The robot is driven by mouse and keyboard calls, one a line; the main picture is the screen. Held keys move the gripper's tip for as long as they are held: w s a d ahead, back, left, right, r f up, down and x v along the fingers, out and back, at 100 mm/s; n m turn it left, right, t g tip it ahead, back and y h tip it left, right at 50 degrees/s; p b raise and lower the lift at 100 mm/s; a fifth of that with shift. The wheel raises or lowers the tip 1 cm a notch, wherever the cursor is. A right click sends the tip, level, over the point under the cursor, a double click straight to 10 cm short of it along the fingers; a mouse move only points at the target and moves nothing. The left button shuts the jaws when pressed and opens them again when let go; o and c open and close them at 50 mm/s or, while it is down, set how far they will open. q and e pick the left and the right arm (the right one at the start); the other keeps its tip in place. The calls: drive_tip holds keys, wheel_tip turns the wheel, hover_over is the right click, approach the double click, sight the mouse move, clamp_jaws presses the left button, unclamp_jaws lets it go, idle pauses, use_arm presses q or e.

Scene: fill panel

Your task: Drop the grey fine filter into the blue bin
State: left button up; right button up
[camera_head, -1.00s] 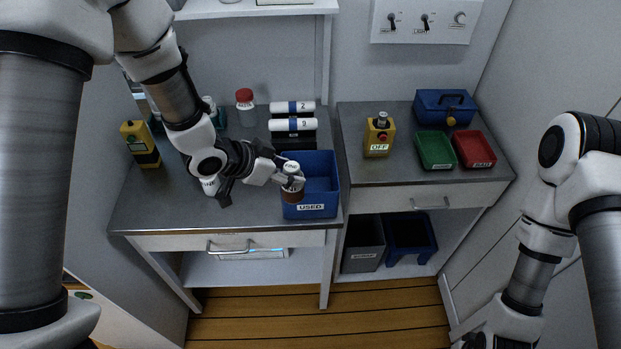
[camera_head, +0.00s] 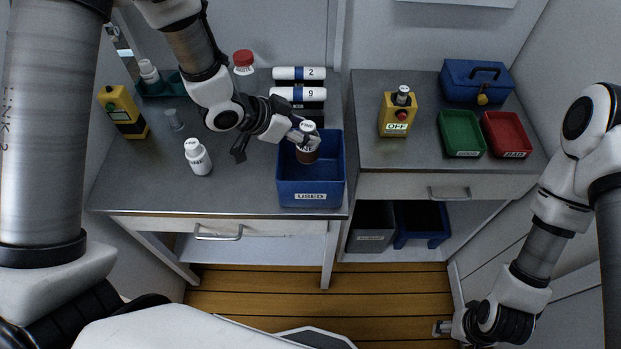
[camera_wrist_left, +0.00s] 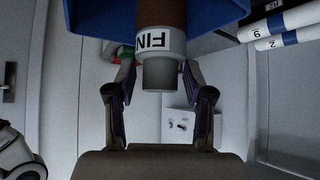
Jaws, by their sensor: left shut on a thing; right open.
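The grey fine filter (camera_head: 307,151) has a pale cap end, a white band with lettering and a brown lower part. My left gripper (camera_head: 305,139) is shut on it and holds it upright over the back part of the blue bin (camera_head: 310,197), labelled USED. In the left wrist view the filter (camera_wrist_left: 160,45) sits between the two fingers, with the bin wall (camera_wrist_left: 212,12) around its brown end. I cannot tell how deep its lower end is in the bin. My right gripper (camera_head: 443,328) is open and empty, low at the right above the floor.
Green (camera_head: 461,134) and red (camera_head: 507,134) trays and a yellow OFF box (camera_head: 397,115) are on the right counter.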

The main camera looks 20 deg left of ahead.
use_arm(q)
drive_tip(key=shift+w+f, duration=0.25)
drive_tip(key=shift+f, duration=0.1)
drive_tip(key=shift+s+r, duration=0.1)
drive_tip(key=o, duration=1.3)
drive_tip(key=shift+s+r, duration=0.1)
drive_tip(key=shift+s, duration=0.15)
drive_tip(key=shift+w, duration=0.1)
use_arm(e)
drive_tip(key=shift+f, duration=0.25)
use_arm(q)
drive_tip(key=shift+w, duration=0.1)
use_arm(e)
drive_tip(key=shift+w, duration=0.1)
use_arm(q)
drive_tip(key=v, duration=1.2)
